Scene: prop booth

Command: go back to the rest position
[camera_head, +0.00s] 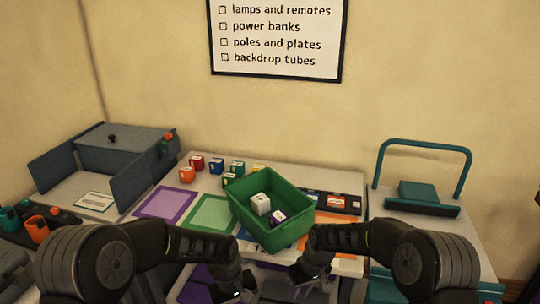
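My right gripper (300,276) hangs low in the middle, in front of the green bin's near right corner. Its fingers are dark and small here, so I cannot tell whether they are open or shut. My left gripper (240,292) is at the bottom edge, left of the right one and below the bin's near side. Its fingertips are partly cut off, and its opening cannot be made out. I see nothing clearly held in either gripper. Both of my arms are bent inward from the sides.
A green bin (291,232) holding a white block (261,203) and a purple-and-white block (278,217) stands on the white table. Several coloured blocks (216,166) stand behind it. Purple (166,204) and green (212,214) mats lie left. A cart with a teal handle (424,145) stands right.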

